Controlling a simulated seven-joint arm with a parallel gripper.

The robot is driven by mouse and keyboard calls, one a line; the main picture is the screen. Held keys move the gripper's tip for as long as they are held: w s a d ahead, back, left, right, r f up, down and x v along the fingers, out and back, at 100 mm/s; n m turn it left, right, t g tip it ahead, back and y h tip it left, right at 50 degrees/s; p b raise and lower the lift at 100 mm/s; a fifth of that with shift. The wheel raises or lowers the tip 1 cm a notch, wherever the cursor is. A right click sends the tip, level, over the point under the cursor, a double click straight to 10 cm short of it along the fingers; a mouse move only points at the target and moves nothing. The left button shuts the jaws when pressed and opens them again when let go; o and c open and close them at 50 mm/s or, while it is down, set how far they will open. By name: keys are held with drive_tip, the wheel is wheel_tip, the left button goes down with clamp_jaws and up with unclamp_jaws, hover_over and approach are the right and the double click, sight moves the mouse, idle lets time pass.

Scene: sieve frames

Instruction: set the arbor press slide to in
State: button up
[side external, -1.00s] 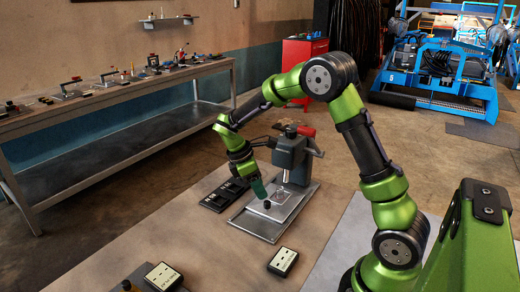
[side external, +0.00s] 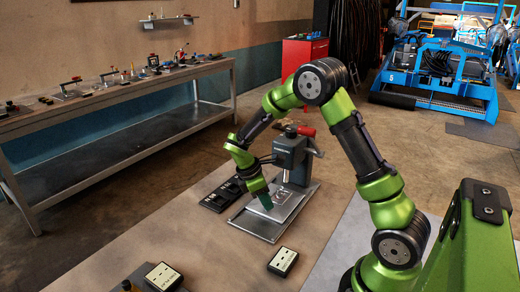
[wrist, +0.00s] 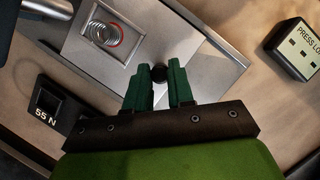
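The arbor press (side external: 290,155) stands on its grey base (side external: 262,229). Its slide is a silver plate (side external: 289,203), which fills the middle of the wrist view (wrist: 190,60). A coiled spring (wrist: 104,35) shows in a square opening in the plate. A black round knob (wrist: 160,72) sits on the plate. My gripper (side external: 265,203) is low over the front of the plate. In the wrist view its green fingers (wrist: 161,70) stand on both sides of the knob, very close to it. Whether they grip it cannot be told. In the side view the fingers hide the knob.
A black tray (side external: 220,196) lies left of the press. A label block (side external: 283,261) and another one (side external: 163,277) lie in front. The bench between them is clear.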

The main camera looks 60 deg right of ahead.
sight(278, 203)
clamp_jaws()
drive_tip(key=shift+d, duration=2.15)
drive_tip(key=o, duration=0.8)
unclamp_jaws()
drive_tip(key=v, duration=1.7)
